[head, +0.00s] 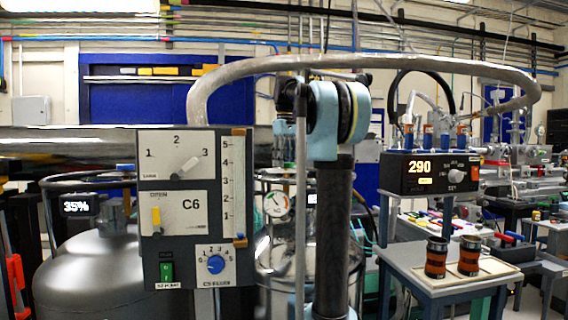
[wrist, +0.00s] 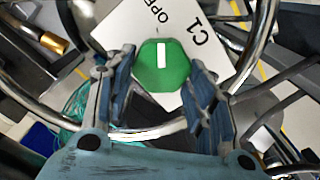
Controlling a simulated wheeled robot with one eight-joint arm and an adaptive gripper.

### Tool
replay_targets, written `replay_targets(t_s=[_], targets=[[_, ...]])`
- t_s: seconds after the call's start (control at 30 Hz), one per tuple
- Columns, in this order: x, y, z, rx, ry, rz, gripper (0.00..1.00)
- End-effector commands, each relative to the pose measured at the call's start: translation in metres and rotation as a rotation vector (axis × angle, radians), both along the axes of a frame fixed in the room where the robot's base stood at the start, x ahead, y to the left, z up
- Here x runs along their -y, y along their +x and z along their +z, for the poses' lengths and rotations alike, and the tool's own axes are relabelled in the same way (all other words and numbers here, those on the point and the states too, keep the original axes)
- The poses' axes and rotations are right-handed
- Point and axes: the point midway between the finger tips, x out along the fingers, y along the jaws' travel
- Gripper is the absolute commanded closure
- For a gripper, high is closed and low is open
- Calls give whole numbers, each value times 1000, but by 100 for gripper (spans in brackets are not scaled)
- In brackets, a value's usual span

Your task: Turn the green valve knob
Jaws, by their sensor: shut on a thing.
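The green valve knob (wrist: 177,72) is in the wrist view, an angular green disc with a white bar mark that stands nearly upright in the picture. It sits on a tilted white plate (wrist: 118,24) lettered "OPE…" and "C1". My gripper (wrist: 158,60) has one blue-grey finger at each side of the knob and is shut on it. The fingertips lie by the knob's left and right edges. In the head view my arm stands in the middle, and I cannot make out the knob or the fingers there.
In the wrist view a curved metal ring (wrist: 243,62) runs around the plate and behind the fingers. In the head view a C6 control panel (head: 188,240) stands close at left, a grey tank (head: 95,275) behind it. A small table (head: 440,285) with two cans is at right.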

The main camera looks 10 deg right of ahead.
Motion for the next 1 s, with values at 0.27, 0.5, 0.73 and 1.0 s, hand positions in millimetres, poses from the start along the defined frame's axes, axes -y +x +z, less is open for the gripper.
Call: replay_targets(t_s=[0.27, 0.5, 0.73, 1.0], targets=[[0, 1, 0, 3, -1, 74, 74], [0, 1, 0, 3, -1, 85, 74], [1, 1, 0, 3, -1, 84, 74], [0, 0, 0, 2, -1, 84, 30]])
